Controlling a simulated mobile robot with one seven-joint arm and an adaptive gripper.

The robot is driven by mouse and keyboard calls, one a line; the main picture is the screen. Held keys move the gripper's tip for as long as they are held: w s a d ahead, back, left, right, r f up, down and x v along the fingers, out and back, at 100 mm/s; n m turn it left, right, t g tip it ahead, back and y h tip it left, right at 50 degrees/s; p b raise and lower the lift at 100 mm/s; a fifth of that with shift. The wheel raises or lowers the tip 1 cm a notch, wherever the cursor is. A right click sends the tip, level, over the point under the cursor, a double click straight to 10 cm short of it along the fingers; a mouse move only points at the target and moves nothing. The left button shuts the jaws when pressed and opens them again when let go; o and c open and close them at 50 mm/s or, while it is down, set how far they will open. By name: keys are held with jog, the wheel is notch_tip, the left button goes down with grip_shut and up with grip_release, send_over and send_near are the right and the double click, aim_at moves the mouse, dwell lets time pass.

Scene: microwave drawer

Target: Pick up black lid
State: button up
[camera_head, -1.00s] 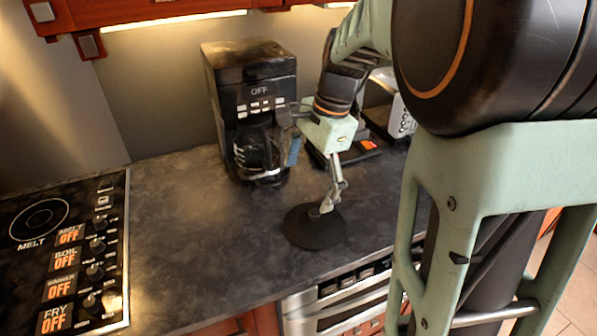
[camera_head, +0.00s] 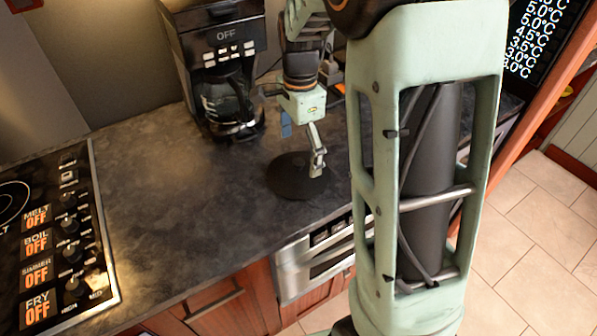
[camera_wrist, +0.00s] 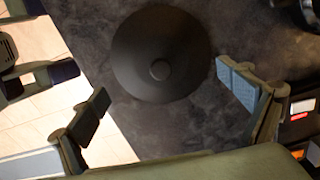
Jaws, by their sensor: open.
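The black lid (camera_head: 291,178) is a round dark disc lying flat on the dark countertop, near its front edge. In the wrist view the lid (camera_wrist: 160,52) shows whole, with a small round knob near its middle. My gripper (camera_head: 303,150) is over the lid in the head view, its fingers pointing down. In the wrist view my gripper (camera_wrist: 168,100) is open and empty, with one finger on each side and the lid between and beyond them. The exact gap between fingertips and lid is hard to tell.
A coffee maker (camera_head: 218,70) stands behind and left of the lid. A stove panel (camera_head: 62,235) is at the left. An oven front (camera_head: 318,250) lies below the counter edge. The counter (camera_head: 170,200) left of the lid is clear.

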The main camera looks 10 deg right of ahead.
aim_at(298, 161)
notch_tip(298, 161, down, 4)
jog(key=shift+a+f, duration=0.1)
jog(key=shift+a, duration=0.05)
jog(key=shift+c, duration=0.7)
